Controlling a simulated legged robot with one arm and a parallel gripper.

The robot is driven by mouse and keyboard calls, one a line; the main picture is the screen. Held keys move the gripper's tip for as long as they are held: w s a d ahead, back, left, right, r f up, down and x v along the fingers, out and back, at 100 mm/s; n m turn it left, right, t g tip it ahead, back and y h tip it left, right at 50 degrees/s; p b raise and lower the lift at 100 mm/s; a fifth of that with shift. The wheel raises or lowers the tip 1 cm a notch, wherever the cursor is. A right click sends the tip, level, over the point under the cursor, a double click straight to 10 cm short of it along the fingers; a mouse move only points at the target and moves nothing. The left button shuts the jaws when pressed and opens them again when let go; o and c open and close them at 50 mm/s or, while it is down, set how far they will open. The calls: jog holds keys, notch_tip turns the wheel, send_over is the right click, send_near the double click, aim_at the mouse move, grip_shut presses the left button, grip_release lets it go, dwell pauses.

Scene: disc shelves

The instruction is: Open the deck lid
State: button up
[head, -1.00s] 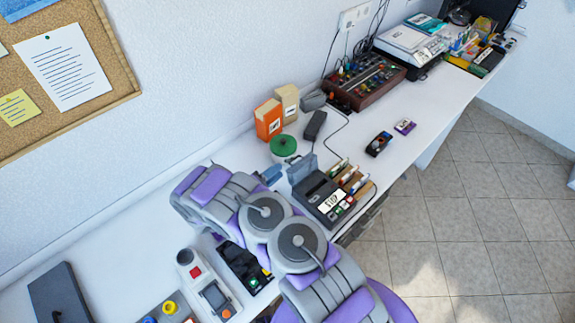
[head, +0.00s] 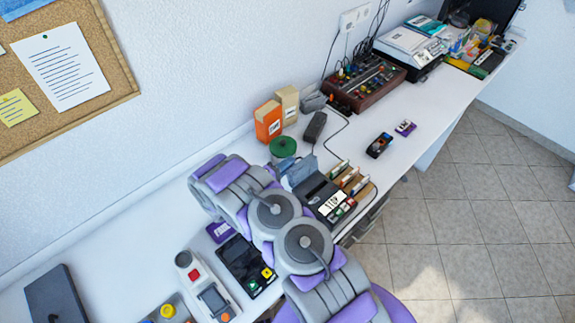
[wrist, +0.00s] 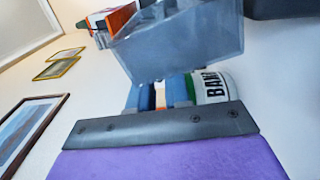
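The deck (head: 325,200) is a dark box with a small lit display and buttons on the bench, partly behind my arm in the head view. Its grey-blue translucent lid (head: 299,171) stands raised at the deck's far-left side. The lid also shows large and close in the wrist view (wrist: 180,42), just beyond my fingers. My gripper (wrist: 158,95) has two blue fingers with a gap between them, through which an orange patch shows. Nothing is visibly held. Whether a fingertip touches the lid cannot be told. In the head view my arm mostly hides the fingers.
A green roll (head: 283,146), an orange box (head: 268,122) and a dark adapter (head: 315,126) sit behind the deck. Upright cases (head: 352,181) stand at its right. A grey handheld device (head: 208,290) and a black player (head: 245,265) lie front left.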

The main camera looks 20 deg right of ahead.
grip_shut()
jog(key=shift+s+f, duration=0.1)
jog(key=shift+f, duration=0.05)
jog(key=shift+d, duration=0.1)
